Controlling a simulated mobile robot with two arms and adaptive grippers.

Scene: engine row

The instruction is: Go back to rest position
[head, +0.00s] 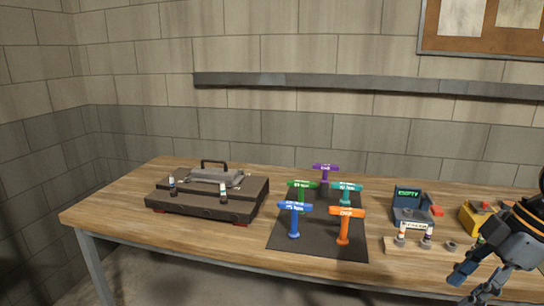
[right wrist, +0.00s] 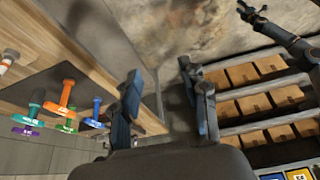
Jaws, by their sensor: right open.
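My right gripper (head: 478,287) is at the lower right corner in the head view, in front of the table's front edge. In the right wrist view its two fingers (right wrist: 160,75) stand apart with nothing between them. What looks like my left gripper (right wrist: 247,10) shows small at the top of the right wrist view, at the end of a dark arm. I cannot tell whether its jaws are open or shut. It does not show in the head view.
Several coloured T-handled tools (head: 294,222) stand on a dark mat (head: 318,248) on the wooden table (head: 130,211). A dark toolbox (head: 240,207) is left; a tester (head: 408,214) and a wooden rack (head: 398,246) are right. Shelves with boxes (right wrist: 258,105) show in the wrist view.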

